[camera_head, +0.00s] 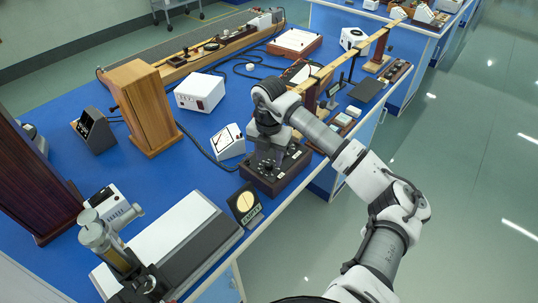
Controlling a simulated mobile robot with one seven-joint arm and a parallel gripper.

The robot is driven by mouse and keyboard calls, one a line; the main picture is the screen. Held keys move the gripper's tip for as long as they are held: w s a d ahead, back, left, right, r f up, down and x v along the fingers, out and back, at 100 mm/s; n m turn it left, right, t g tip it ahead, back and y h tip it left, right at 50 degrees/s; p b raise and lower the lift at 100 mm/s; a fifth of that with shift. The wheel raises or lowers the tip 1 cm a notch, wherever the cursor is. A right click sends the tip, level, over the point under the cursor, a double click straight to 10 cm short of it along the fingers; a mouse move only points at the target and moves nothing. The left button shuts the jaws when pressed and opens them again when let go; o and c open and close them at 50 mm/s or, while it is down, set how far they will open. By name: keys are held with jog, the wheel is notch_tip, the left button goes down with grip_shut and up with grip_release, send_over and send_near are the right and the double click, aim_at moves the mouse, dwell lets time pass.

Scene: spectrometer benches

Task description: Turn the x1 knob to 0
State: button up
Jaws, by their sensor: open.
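A dark wooden box with a black top panel (270,188) stands near the right edge of the blue bench, with several small black knobs on its top. One knob (268,166) with pale dial marks shows at the panel's left part. The labels are too small to read, so I cannot tell which knob is x1. My gripper (268,152) points down just above the back left part of the panel and hides some of it. It is open; I cannot tell whether its fingers touch or surround a knob.
A white meter (228,142) stands close left of the box. Cables cross the bench.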

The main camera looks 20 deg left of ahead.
aim_at(269, 165)
jog(key=shift+f, duration=1.05)
grip_shut()
jog(key=shift+f+b, duration=0.1)
jog(key=shift+b, duration=0.2)
